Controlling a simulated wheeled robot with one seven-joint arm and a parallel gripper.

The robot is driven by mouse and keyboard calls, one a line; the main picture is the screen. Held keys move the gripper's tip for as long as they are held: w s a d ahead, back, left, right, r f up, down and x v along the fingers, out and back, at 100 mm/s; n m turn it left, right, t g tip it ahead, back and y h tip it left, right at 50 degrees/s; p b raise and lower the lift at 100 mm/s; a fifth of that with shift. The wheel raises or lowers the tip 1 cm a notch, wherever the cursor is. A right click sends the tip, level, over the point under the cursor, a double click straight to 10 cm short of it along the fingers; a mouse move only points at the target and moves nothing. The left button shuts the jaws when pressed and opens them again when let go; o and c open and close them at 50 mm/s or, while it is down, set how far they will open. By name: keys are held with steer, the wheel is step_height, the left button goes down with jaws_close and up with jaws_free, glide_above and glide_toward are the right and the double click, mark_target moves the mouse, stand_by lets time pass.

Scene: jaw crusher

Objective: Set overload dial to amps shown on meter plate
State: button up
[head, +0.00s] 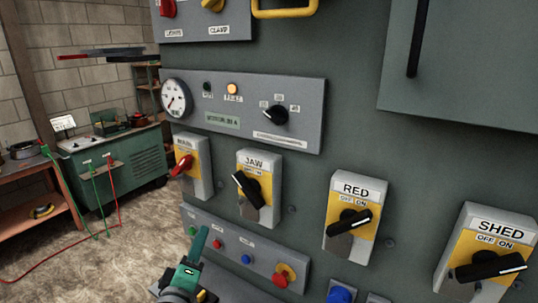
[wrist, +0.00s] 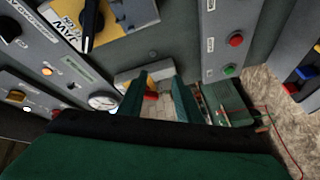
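The overload dial (head: 275,115) is a black knob on the grey meter panel, with small number labels around its upper side; they are too small to read surely. Its pointer seems to lean to the upper left. The pale motor plate (head: 222,120) reads something like "MOTOR 20 A", its digits blurred. The round white meter (head: 176,98) is at the panel's left end. My gripper (head: 201,241) is low in front of the cabinet, below and left of the dial. In the wrist view its green fingers (wrist: 158,82) are apart with nothing held between them.
Below the meter panel are the red MAIN switch (head: 182,166), the JAW switch (head: 249,190), the RED switch (head: 347,221) and the SHED switch (head: 490,265). A lower panel holds buttons and a red emergency knob (head: 284,274). A green generator (head: 115,160) stands left.

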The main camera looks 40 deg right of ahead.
steer(key=s+d+r+m+g+h, duration=0.1)
steer(key=d+r+m+g+h, duration=0.3)
steer(key=r, duration=1.1)
steer(key=m+g+h, duration=0.1)
steer(key=m+g, duration=0.1)
steer(key=g, duration=0.1)
glide_toward(271, 118)
steer(key=x, duration=0.9)
jaws_close()
